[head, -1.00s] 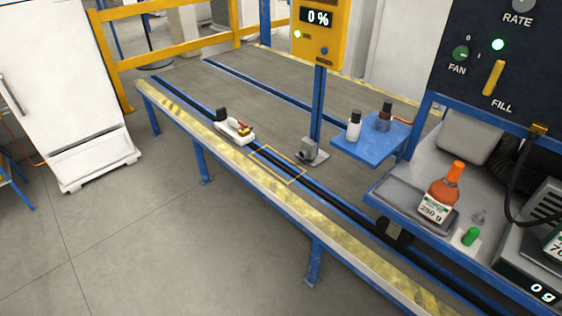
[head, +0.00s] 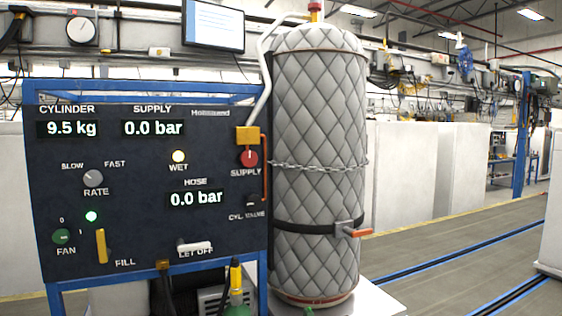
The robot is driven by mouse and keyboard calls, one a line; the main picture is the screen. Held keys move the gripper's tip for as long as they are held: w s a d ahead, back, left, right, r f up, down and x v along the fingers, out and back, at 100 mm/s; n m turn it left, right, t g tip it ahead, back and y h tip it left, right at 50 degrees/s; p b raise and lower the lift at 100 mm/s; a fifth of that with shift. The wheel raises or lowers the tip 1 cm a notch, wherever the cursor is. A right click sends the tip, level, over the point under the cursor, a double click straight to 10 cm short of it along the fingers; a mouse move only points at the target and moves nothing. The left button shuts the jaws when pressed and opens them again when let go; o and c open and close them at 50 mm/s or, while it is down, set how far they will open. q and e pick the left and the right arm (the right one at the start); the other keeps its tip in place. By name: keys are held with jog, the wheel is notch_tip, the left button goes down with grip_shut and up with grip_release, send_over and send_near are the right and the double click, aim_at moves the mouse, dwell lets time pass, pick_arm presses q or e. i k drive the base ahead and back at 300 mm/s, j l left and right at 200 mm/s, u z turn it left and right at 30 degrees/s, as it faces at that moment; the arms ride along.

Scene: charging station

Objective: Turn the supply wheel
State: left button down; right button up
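The supply wheel (head: 249,158) is a small red knob with a pale mark, above the SUPPLY label on the right side of the dark control panel (head: 130,215). A yellow block (head: 247,134) sits just above it. The SUPPLY display (head: 153,128) reads 0.0 bar, and the HOSE display (head: 195,198) reads 0.0 bar. The CYLINDER display (head: 68,129) reads 9.5 kg. Neither of my grippers is in view.
A tall quilted grey cylinder (head: 318,190) stands right of the panel, with a chain and a black strap with an orange handle (head: 358,233) around it. The panel also carries a FILL lever (head: 101,246), a LET OFF handle (head: 194,247) and a lit WET lamp (head: 178,156). Open floor lies at the right.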

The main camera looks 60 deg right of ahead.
aim_at(248, 159)
jog(key=z, duration=1.85)
jog(key=i, duration=0.05)
